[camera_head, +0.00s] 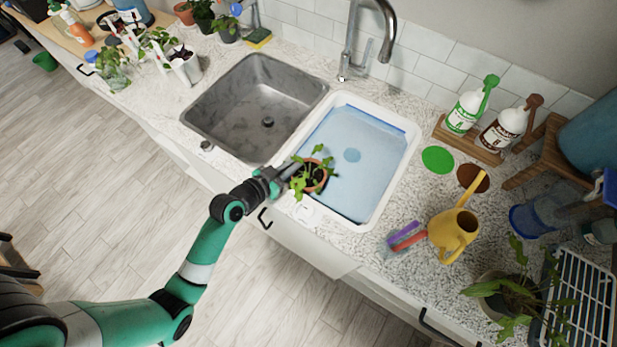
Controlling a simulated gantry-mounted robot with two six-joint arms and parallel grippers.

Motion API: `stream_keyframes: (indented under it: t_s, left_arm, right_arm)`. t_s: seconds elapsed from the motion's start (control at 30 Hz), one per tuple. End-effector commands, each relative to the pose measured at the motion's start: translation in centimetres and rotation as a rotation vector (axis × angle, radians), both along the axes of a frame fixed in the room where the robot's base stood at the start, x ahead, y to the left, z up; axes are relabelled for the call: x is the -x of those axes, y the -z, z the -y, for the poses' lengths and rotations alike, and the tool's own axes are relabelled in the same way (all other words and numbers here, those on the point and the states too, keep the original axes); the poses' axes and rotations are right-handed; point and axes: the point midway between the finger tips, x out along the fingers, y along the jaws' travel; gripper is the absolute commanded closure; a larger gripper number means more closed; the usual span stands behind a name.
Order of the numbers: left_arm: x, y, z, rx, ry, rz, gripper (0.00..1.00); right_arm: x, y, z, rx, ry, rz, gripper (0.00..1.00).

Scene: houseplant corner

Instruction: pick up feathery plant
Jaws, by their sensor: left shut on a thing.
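A small green plant with cut-edged leaves (303,184) in a terracotta pot (317,178) is in my left gripper (283,178). The gripper is shut on it, at the front left rim of the white basin (386,205). Leaves hide part of the fingertips, and I cannot tell whether the pot touches the rim. A second plant with long, divided leaves (515,303) stands at the lower right by the wire rack. I cannot tell for sure which of the two is the feathery plant. My right gripper is not in view.
The basin holds blue water (340,180). A steel sink (258,100) lies to its left, with a tall faucet (350,40) behind. A yellow watering can (454,232), a green disc (438,160), a brown disc (473,177) and two bottles stand right. A wire rack (585,300) is lower right.

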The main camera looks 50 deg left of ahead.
Motion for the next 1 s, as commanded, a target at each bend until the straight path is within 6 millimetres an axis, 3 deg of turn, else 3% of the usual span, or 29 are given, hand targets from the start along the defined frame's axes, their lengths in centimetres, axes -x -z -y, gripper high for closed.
stream_keyframes:
  t_s: [0.27,0.47,0.73,0.8,1.0]
  left_arm:
    - [0.0,-0.3,0.0,0.001,0.001,-0.003,1.00]
    - [0.0,-3.1,0.0,-0.001,0.000,0.003,1.00]
    - [-0.1,-11.3,0.0,-0.003,0.000,0.010,1.00]
    - [0.0,-13.9,0.0,-0.002,0.000,0.006,1.00]
    - [0.0,-17.3,0.0,0.001,0.000,0.001,1.00]
  right_arm:
    - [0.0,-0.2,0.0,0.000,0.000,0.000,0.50]
    - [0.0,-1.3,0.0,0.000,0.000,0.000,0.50]
    - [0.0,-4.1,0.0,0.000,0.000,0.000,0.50]
    - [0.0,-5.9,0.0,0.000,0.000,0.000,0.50]
    - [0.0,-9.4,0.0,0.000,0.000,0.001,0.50]
